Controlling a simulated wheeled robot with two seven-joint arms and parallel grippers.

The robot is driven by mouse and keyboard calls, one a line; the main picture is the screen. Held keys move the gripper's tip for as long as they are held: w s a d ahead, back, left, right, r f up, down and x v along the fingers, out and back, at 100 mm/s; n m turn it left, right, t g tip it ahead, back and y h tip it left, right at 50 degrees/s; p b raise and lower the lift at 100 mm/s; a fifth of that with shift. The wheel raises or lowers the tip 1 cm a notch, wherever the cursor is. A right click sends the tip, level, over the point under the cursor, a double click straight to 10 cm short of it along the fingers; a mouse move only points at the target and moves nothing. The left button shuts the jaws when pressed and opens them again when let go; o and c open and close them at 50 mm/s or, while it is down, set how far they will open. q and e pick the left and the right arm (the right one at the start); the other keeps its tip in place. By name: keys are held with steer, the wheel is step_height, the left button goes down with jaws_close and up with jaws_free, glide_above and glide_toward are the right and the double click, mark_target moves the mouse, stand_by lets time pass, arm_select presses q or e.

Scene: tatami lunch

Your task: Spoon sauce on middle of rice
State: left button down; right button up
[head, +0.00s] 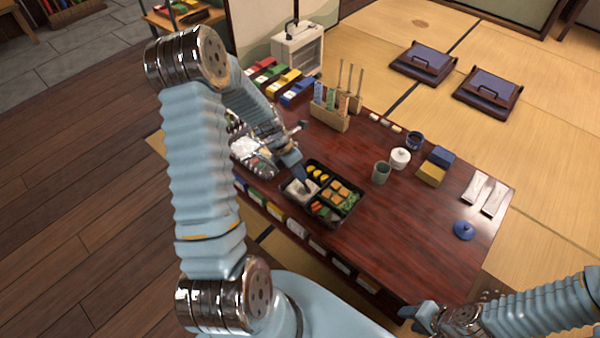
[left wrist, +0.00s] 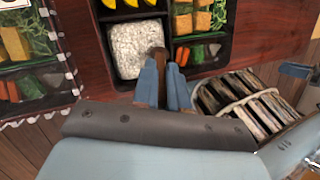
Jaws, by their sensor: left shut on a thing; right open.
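An open black bento box (head: 337,219) sits near the table's front edge, with a rice block (head: 300,189) in its left compartment. In the left wrist view the rice (left wrist: 135,48) is white and speckled. My left gripper (head: 296,166) is above the box at the rice side. Its blue fingers (left wrist: 166,84) are shut on a brown spoon (left wrist: 157,58), whose visible end is over the rice's right edge. I cannot tell whether it touches the rice or carries sauce. My right gripper (head: 420,318) is open and empty at the table's front right. A dark blue pot (head: 415,140) stands farther back.
A blue lid (head: 464,230) lies on the right of the table (head: 410,235). A green cup (head: 381,172), a white lidded pot (head: 400,159) and stacked boxes (head: 433,170) stand behind the bento. A clear-wrapped bento (left wrist: 35,60) is close on the left.

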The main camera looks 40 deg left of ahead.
arm_select(q)
steer(key=shift+a+f, duration=0.1)
steer(key=shift+a, duration=0.65)
steer(key=shift+a, duration=0.15)
steer(key=shift+w+a, duration=0.1)
steer(key=shift+a, duration=0.9)
steer(key=shift+w+a, duration=0.1)
steer(key=shift+a, duration=0.9)
steer(key=shift+w+p, duration=0.15)
steer(key=shift+p, duration=0.3)
steer(key=shift+w, duration=0.15)
